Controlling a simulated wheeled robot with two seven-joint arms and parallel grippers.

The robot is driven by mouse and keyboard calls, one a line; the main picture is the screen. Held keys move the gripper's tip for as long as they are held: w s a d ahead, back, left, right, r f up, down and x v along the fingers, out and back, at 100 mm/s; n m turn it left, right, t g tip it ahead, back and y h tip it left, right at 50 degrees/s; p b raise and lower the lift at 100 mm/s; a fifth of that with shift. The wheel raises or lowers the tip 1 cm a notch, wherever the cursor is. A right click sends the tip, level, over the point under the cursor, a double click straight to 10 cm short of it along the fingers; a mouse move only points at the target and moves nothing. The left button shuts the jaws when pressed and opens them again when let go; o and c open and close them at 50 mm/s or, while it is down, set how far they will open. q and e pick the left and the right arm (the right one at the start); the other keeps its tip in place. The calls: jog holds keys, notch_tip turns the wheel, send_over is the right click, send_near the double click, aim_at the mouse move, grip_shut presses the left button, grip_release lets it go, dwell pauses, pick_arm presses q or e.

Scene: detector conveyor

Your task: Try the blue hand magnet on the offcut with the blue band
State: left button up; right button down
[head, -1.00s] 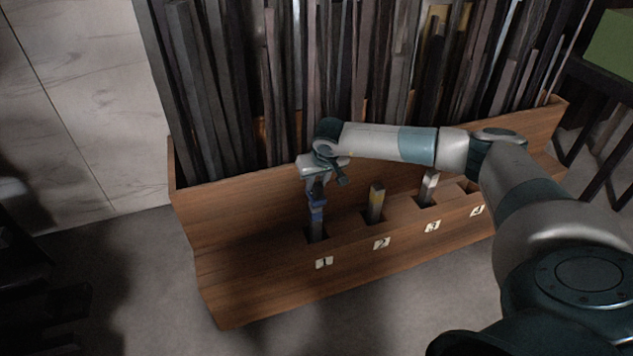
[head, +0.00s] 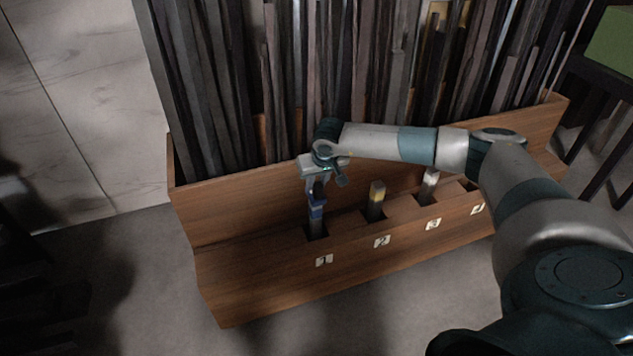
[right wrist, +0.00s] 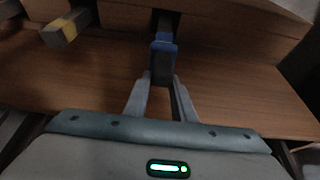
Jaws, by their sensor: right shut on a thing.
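My right gripper (head: 317,184) is over slot 1 of the wooden rack, pointing down. It is shut on the blue hand magnet (head: 317,199), a small dark and blue piece; in the right wrist view the fingers (right wrist: 162,88) close around its dark part. The offcut with the blue band (head: 316,229) stands upright in slot 1, directly below the magnet. The magnet's blue and the band run together in both views, so I cannot tell whether they touch. My left gripper is not in view.
The wooden rack (head: 235,270) has numbered slots along its front. A yellow-banded offcut (head: 377,200) stands in slot 2 and a pale-topped one (head: 429,186) in slot 3. Many tall dark bars (head: 225,90) stand close behind the gripper. Floor in front is clear.

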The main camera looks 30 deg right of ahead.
jog(key=shift+r, duration=0.15)
dwell(0.4)
jog(key=shift+r+p, duration=2.9)
jog(key=shift+r, duration=2.05)
